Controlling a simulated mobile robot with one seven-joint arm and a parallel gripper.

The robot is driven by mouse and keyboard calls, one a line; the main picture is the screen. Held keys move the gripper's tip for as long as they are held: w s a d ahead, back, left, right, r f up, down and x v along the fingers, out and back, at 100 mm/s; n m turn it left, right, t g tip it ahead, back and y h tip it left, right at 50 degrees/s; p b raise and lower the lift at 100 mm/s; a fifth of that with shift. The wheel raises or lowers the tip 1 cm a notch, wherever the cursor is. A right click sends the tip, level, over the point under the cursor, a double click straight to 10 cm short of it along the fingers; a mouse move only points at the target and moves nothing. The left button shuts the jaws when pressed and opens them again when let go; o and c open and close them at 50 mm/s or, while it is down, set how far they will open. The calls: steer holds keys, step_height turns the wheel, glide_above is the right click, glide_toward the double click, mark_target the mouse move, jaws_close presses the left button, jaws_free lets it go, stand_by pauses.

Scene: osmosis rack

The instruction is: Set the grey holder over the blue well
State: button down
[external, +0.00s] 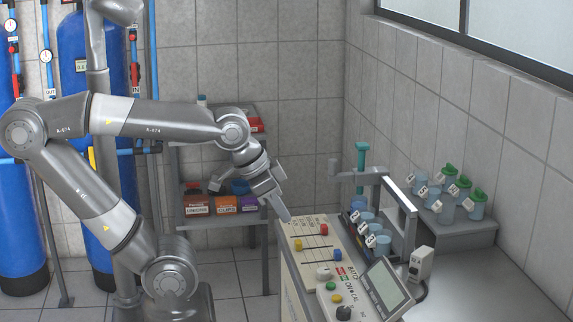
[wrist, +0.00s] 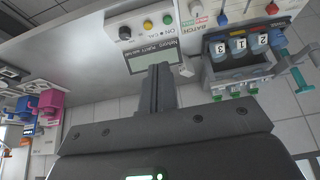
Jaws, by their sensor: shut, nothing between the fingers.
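A grey holder (external: 347,178) with a teal plunger (external: 361,158) standing through it is at the back of the sample rack. In the wrist view the grey holder (wrist: 293,57) is at the far right. A dark blue well (external: 357,205) shows below the holder, behind a row of light blue cups; I cannot tell whether the two line up. My gripper (external: 287,216) is shut and empty, pointing down above the back left corner of the control panel, apart from the holder. In the wrist view its fingers (wrist: 158,80) are together with nothing between them.
The control panel (external: 313,258) has coloured sliders, knobs and a tilted display (external: 384,286). A grey frame (external: 400,200) arches over the numbered cups (external: 368,228). Green-lidded jars (external: 449,207) stand on a ledge at right. The counter (external: 465,285) at front right is clear.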

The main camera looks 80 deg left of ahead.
steer(key=w+a+r+n+g+h, duration=0.1)
steer(key=w+a+r, duration=0.3)
steer(key=w+a, duration=0.5)
steer(key=w+a+r+n+g+h, duration=0.1)
steer(key=w+a+r, duration=0.2)
steer(key=w+a, duration=0.5)
steer(key=s+a+f+t+h, duration=0.1)
steer(key=a+f, duration=0.1)
steer(key=a, duration=1.4)
steer(key=s+a+f+t+h, duration=0.1)
steer(key=s+a+f, duration=0.1)
steer(key=a, duration=1.4)
steer(key=shift+s, duration=0.2)
steer(key=shift+d+f, duration=0.1)
steer(key=shift+f, duration=0.05)
